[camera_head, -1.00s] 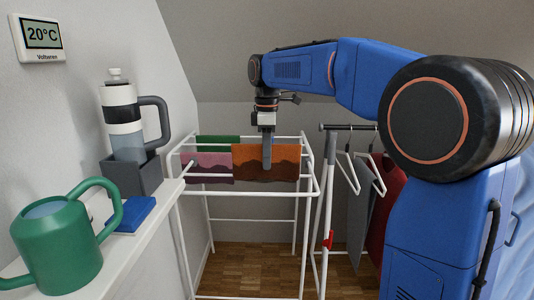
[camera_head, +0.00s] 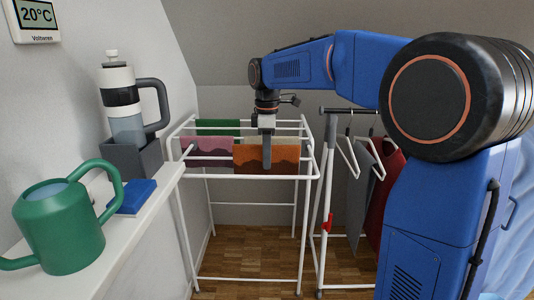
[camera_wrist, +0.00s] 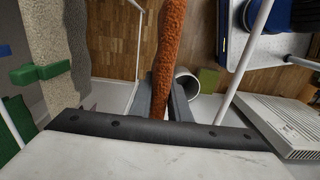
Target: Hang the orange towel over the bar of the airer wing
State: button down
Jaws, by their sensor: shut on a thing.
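The orange towel (camera_head: 284,158) hangs at the right side of the white airer (camera_head: 314,160), to the right of a pinkish towel. My gripper (camera_head: 267,160) reaches down onto it from above. In the wrist view the towel (camera_wrist: 167,55) is a narrow orange strip pinched between the two grey fingers (camera_wrist: 166,105). White bars of the airer run on both sides of the strip there, one on the right (camera_wrist: 248,55). Whether the towel touches or straddles a bar, I cannot tell; its far side is hidden.
The pinkish towel (camera_head: 208,152) and a green towel (camera_head: 218,127) hang on the airer. A clothes rail (camera_head: 345,112) with hangers and garments stands close on the right. A shelf on the left holds a green watering can (camera_head: 60,230), a blue box (camera_head: 137,196) and a jug (camera_head: 124,110).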

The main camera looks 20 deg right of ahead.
jog(key=shift+f, duration=1.75)
jog(key=c, duration=1.6)
grip_release()
